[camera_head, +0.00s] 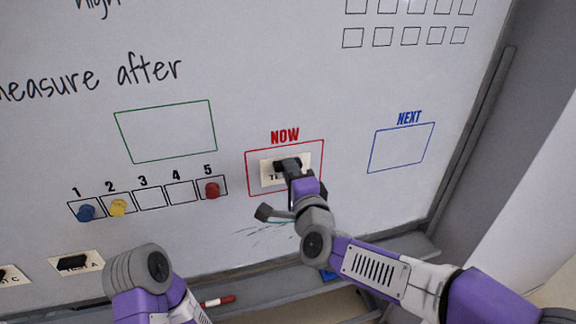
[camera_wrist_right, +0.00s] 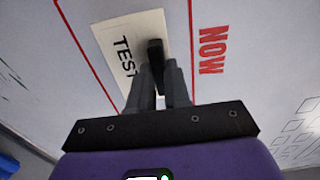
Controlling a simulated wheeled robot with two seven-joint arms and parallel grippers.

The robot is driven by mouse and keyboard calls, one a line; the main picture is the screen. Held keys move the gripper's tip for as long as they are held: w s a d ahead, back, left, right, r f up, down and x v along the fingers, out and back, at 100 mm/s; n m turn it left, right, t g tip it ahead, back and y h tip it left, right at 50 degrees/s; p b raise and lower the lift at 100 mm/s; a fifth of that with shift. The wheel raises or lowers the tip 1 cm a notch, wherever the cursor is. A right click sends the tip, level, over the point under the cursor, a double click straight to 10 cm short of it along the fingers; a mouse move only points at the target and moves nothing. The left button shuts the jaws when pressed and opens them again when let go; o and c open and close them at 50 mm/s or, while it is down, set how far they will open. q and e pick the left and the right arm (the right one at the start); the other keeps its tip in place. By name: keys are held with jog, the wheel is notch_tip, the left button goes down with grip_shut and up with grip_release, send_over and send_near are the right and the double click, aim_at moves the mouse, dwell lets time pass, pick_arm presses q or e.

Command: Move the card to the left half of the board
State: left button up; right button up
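The card (camera_head: 269,178) is a cream plate marked TEST with a black handle. It lies against the white board (camera_head: 300,70) inside the red NOW frame (camera_head: 323,152). My right gripper (camera_head: 288,168) reaches it from below and hides part of its lettering. In the right wrist view, the two grey fingers (camera_wrist_right: 160,78) stand on either side of the card's black handle, apparently closed on it. The card (camera_wrist_right: 115,40) looks flat to the board there.
An empty green frame (camera_head: 165,132) is left of NOW, an empty blue NEXT frame (camera_head: 401,148) right. Numbered boxes hold blue (camera_head: 86,213), yellow (camera_head: 118,208) and red (camera_head: 212,190) magnets. Card A (camera_head: 90,257) and card C sit lower left. A red marker (camera_head: 218,301) lies on the ledge.

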jog(key=shift+b, duration=0.35)
grip_shut()
jog(key=shift+s, duration=0.15)
jog(key=shift+s+d, duration=0.2)
jog(key=shift+s, duration=0.45)
jog(key=shift+s, duration=0.1)
jog(key=shift+b+v, duration=0.35)
jog(key=shift+v, duration=2.15)
jog(key=shift+d, duration=0.15)
